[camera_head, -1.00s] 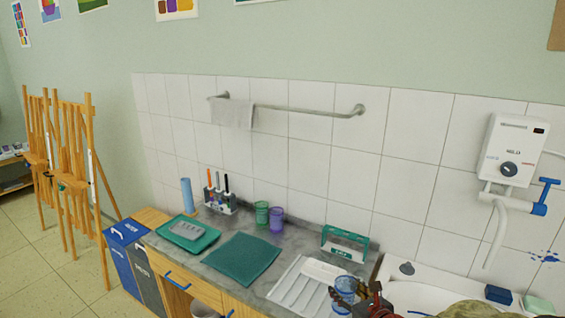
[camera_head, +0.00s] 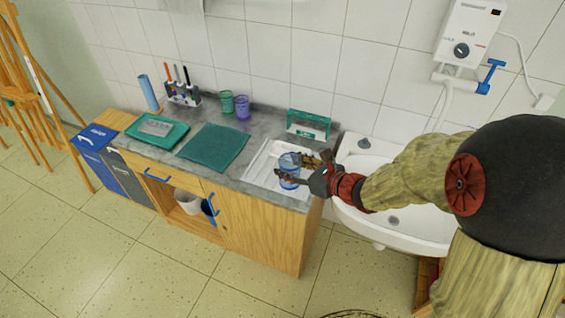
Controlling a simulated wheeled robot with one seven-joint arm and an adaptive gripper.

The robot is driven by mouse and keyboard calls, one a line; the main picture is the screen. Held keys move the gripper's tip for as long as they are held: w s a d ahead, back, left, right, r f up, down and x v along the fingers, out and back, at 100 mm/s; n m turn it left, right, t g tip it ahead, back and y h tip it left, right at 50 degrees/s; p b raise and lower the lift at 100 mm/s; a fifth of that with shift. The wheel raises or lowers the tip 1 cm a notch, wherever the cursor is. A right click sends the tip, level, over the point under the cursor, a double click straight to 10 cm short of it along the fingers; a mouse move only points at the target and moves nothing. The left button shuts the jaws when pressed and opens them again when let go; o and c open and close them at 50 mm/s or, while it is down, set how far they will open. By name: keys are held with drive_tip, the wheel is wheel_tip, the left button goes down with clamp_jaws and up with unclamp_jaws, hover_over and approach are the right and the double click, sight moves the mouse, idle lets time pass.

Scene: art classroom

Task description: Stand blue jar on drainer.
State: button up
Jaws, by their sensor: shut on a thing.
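The clear blue jar (camera_head: 289,183) is in my gripper (camera_head: 292,167), with one dark finger on its near side and the other toward its far side. My gripper is shut on the jar. The jar looks upright over the right part of the white ridged drainer (camera_head: 262,165) on the counter. I cannot tell whether its base touches the drainer. The fingers and wrist hide part of the jar and the drainer's right side.
A green-framed rack (camera_head: 308,124) stands behind the drainer. A green cup (camera_head: 227,102) and a purple cup (camera_head: 243,107) stand by the wall. A teal mat (camera_head: 213,147) lies left of the drainer. The white sink (camera_head: 420,218) is on the right, below my arm.

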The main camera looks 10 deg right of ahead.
drive_tip(key=shift+w+a+f+b, duration=0.3)
drive_tip(key=shift+w+f+b, duration=0.65)
drive_tip(key=shift+w+f, duration=1.25)
drive_tip(key=shift+w+a+f+b, duration=0.25)
drive_tip(key=shift+w+f+b, duration=0.7)
drive_tip(key=shift+w+f, duration=1.2)
drive_tip(key=shift+w+a+f+b, duration=0.3)
drive_tip(key=shift+w+f+b, duration=0.65)
drive_tip(key=shift+w+f, duration=1.25)
drive_tip(key=shift+w+r, duration=0.1)
drive_tip(key=shift+w, duration=0.05)
drive_tip(key=o, duration=1.3)
drive_tip(key=shift+r, duration=0.1)
